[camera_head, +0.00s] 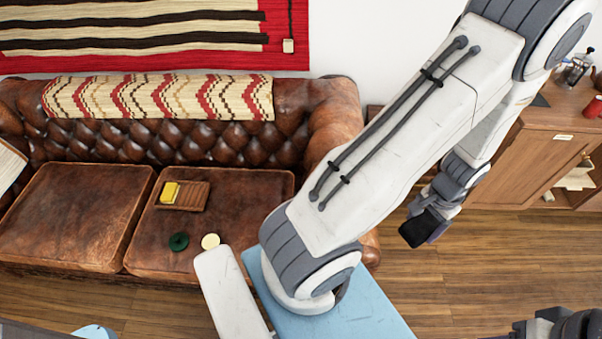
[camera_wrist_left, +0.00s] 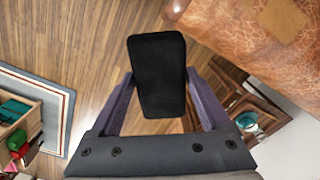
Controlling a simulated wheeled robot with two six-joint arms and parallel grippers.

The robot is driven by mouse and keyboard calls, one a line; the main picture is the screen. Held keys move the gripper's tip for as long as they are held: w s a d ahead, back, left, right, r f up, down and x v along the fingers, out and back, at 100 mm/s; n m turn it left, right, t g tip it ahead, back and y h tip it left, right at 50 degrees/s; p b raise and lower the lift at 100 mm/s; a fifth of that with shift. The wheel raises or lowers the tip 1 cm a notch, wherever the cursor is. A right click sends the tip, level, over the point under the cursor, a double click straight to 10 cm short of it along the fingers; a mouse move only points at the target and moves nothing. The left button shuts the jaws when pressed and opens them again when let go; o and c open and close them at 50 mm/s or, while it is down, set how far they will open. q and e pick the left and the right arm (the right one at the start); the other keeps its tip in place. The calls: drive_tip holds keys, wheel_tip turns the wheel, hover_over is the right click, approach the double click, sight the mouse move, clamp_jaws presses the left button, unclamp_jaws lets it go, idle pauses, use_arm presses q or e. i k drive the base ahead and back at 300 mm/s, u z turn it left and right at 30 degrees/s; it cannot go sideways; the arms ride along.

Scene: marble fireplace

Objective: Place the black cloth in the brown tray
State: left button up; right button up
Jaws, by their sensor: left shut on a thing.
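The black cloth (camera_head: 420,229) is folded into a small dark block. My left gripper (camera_head: 433,226) is shut on it and holds it up in the air over the wooden floor, right of the sofa. In the left wrist view the cloth (camera_wrist_left: 157,75) sits between the two purple fingers (camera_wrist_left: 157,105). The brown tray (camera_head: 194,203) lies on the right sofa seat, with a yellow item (camera_head: 169,192) in its left part. The gripper is well to the right of the tray. Dark parts at the lower right corner may be my right gripper; its jaws are not visible.
The brown leather sofa (camera_head: 75,215) stands along the wall. A green ring (camera_head: 178,242) and a pale round item (camera_head: 210,241) lie near the seat's front edge. A wooden cabinet (camera_head: 540,155) stands at the right. Open floor (camera_head: 480,260) lies between sofa and cabinet.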

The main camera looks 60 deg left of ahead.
sight(194, 197)
drive_tip(key=z, duration=0.7)
drive_tip(key=k, duration=1.7)
drive_tip(key=u, duration=1.5)
drive_tip(key=i, duration=0.5)
drive_tip(key=u, duration=0.05)
